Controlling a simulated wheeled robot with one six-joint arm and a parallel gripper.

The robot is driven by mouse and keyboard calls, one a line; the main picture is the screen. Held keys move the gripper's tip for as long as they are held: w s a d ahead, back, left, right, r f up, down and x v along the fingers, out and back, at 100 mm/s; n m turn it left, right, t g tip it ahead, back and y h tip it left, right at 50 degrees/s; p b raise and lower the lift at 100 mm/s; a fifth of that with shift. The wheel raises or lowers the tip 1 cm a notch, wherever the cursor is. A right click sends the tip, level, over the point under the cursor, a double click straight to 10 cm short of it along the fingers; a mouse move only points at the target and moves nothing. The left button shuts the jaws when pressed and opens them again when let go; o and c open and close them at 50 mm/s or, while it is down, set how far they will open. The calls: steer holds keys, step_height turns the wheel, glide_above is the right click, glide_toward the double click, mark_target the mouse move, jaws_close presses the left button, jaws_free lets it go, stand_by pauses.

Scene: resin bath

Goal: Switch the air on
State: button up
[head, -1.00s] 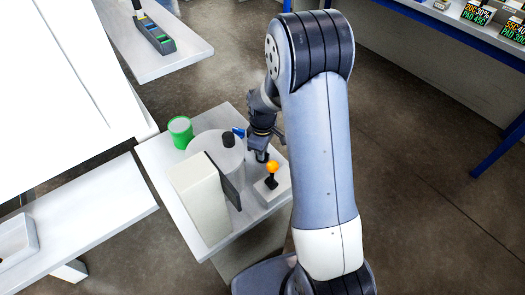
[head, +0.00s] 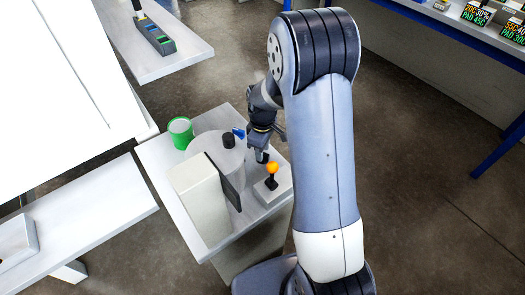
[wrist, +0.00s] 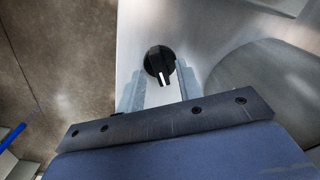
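A black round knob (wrist: 160,62) with a white pointer line shows in the wrist view, on a pale surface. The pointer line faces my gripper. My gripper (wrist: 158,78) has its two fingers apart, one on each side of the knob, with the tips beside it. The right finger looks very close to the knob; I cannot tell if it touches. In the head view my gripper (head: 262,157) is low over the small table, beside a small grey box with an orange-topped black lever (head: 272,168). The knob is not clearly visible there.
The small table (head: 160,150) also bears a grey cylindrical vessel with a black cap (head: 228,141), a cream box (head: 199,198) and a green-rimmed container (head: 180,127). White benches stand at the left. A blue-framed bench stands at the upper right.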

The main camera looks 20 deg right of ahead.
step_height(320, 180, up, 9)
steer(key=shift+r, duration=0.15)
stand_by(0.4)
step_height(320, 180, down, 11)
steer(key=shift+r, duration=0.1)
stand_by(0.4)
stand_by(0.4)
